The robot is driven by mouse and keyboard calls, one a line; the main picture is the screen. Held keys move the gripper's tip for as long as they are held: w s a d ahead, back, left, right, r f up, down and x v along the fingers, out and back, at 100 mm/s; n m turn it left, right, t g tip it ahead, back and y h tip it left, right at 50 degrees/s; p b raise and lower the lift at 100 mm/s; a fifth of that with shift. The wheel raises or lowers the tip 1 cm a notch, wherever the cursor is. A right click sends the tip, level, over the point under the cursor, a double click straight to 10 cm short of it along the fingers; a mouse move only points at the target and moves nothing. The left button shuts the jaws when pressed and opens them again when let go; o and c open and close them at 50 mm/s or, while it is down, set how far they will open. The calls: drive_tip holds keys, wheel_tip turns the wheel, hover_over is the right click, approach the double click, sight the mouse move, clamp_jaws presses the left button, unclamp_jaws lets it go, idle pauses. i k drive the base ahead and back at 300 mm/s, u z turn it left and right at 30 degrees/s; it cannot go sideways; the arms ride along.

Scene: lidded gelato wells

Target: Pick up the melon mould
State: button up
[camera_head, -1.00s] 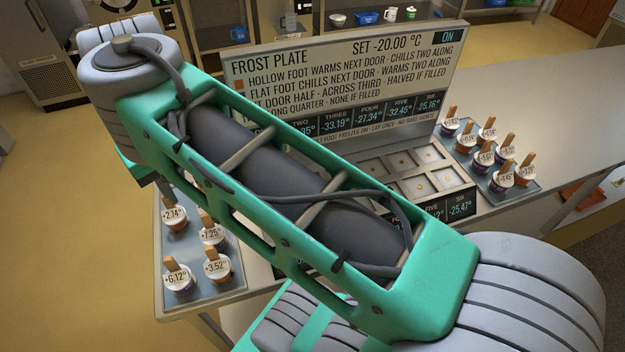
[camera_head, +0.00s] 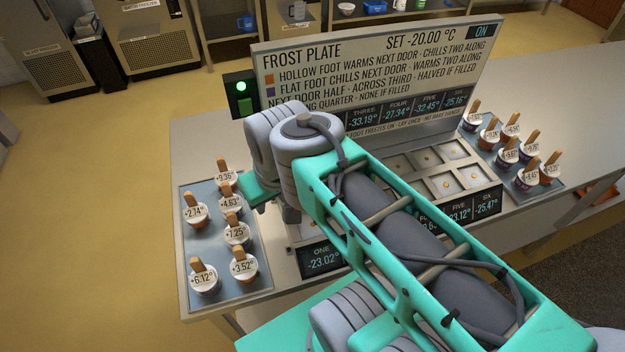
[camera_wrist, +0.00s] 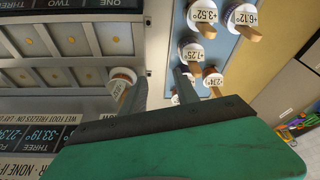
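The moulds are small white-topped cups with wooden sticks and temperature labels; no label names melon, so I cannot tell which is it. On the left tray (camera_head: 215,292) stand cups reading +9.36 (camera_head: 226,174), +2.74 (camera_head: 196,212), +4.63 (camera_head: 231,202), +7.25 (camera_head: 238,233), +6.12 (camera_head: 204,278) and +3.52 (camera_head: 243,267). My gripper (camera_wrist: 160,88) is open, its two fingers apart, pointing towards the +7.25 cup in the wrist view. A stick cup (camera_wrist: 123,76) shows just left of the left finger, partly covered by it. In the head view my arm hides the fingertips.
The frost plate (camera_head: 472,187) with its wells lies at the centre of the counter, partly behind my arm. Its tall sign (camera_head: 370,75) rises behind it. A right tray (camera_head: 525,188) holds several stick cups. Bare counter (camera_head: 205,140) shows behind the left tray.

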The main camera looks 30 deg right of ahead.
sight(225, 174)
drive_tip(key=k, duration=1.3)
drive_tip(key=u, duration=0.75)
drive_tip(key=i, duration=1.45)
drive_tip(key=z, duration=0.8)
